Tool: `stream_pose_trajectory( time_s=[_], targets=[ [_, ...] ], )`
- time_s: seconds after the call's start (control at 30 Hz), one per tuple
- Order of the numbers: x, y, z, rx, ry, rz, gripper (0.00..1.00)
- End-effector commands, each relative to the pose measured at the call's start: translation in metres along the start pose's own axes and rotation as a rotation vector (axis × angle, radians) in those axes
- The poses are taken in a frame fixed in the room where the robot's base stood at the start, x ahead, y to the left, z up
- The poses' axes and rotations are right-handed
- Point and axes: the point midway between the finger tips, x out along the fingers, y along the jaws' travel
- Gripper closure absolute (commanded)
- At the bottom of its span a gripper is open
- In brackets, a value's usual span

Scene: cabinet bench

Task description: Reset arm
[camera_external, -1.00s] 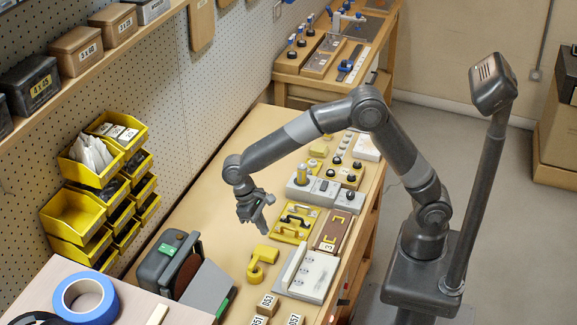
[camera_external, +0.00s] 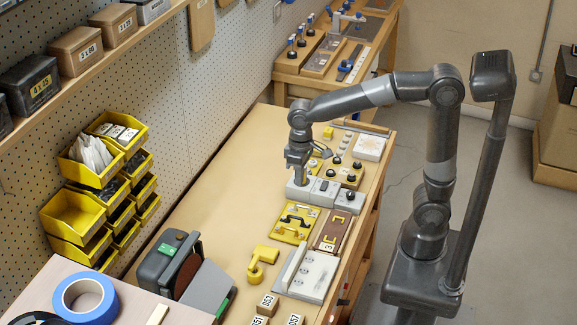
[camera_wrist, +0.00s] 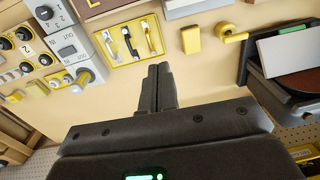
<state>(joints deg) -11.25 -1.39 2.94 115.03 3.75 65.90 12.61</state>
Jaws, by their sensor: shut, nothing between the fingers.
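My gripper (camera_external: 298,178) hangs from my arm over the bench. In the external view it is in front of the grey switch modules (camera_external: 325,190) and hides the yellow lever seen there earlier. In the wrist view the two dark fingers (camera_wrist: 159,70) are together, with nothing between them. They appear above the bare bench, apart from the yellow handle panel (camera_wrist: 112,50). The lever (camera_wrist: 85,77) on a grey module is to their left. I cannot tell the exact height.
The bench (camera_external: 220,190) is bare along its pegboard side. A grinder (camera_external: 170,265), a yellow hook-shaped piece (camera_external: 262,262) and a white socket board (camera_external: 315,275) stand toward the front. Yellow bins (camera_external: 72,215) are at the left, and a second bench (camera_external: 290,68) is behind.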

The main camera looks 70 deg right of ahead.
Motion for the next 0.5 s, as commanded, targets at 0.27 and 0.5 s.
stream_pose_trajectory(
  time_s=[0.27,0.5],
  targets=[
    [-0.033,0.049,0.057,-0.001,0.186,0.002,1.0],
    [-0.042,0.083,0.108,-0.005,0.338,0.021,1.0]
  ],
)
